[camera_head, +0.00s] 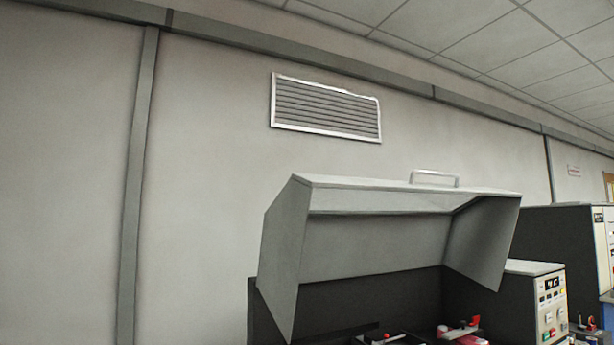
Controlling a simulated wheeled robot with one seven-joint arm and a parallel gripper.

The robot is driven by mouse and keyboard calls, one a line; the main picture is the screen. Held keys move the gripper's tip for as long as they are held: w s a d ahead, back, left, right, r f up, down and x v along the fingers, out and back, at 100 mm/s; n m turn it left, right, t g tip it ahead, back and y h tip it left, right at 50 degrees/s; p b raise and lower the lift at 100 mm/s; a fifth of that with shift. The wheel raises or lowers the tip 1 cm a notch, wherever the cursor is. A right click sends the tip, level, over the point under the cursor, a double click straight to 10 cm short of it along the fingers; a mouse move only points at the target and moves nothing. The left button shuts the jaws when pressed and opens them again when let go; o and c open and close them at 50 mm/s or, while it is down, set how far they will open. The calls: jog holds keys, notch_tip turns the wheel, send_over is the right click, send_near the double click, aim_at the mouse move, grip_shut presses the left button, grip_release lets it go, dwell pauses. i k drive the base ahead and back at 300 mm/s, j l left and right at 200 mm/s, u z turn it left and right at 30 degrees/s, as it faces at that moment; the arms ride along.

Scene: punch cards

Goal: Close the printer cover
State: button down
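The printer cover (374,236) is a grey hinged hood in the head view, right of the middle. It stands raised and tilted open above the dark printer body (424,291). A light metal handle (434,174) sits on the cover's upper edge. Below the cover, some red and pink parts (462,329) of the inside show at the bottom edge of the picture. The lower part of the printer is cut off. My gripper is not in this view.
A control panel (551,303) with buttons and displays stands at the printer's right. Another dark machine (560,246) stands farther right. A grey wall (200,180) with a vent (325,108) rises behind. The space above the cover looks clear.

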aim_at(301, 244)
jog(key=i+j+z, duration=0.1)
jog(key=j, duration=0.3)
jog(key=i+j, duration=0.25)
jog(key=j, duration=0.2)
jog(key=i+j+z, duration=0.15)
jog(key=j, duration=0.25)
jog(key=i+j+z, duration=0.1)
jog(key=j, duration=0.35)
jog(key=i+j, duration=0.15)
jog(key=j, duration=0.3)
jog(key=i+j+z, duration=0.15)
jog(key=j, duration=0.3)
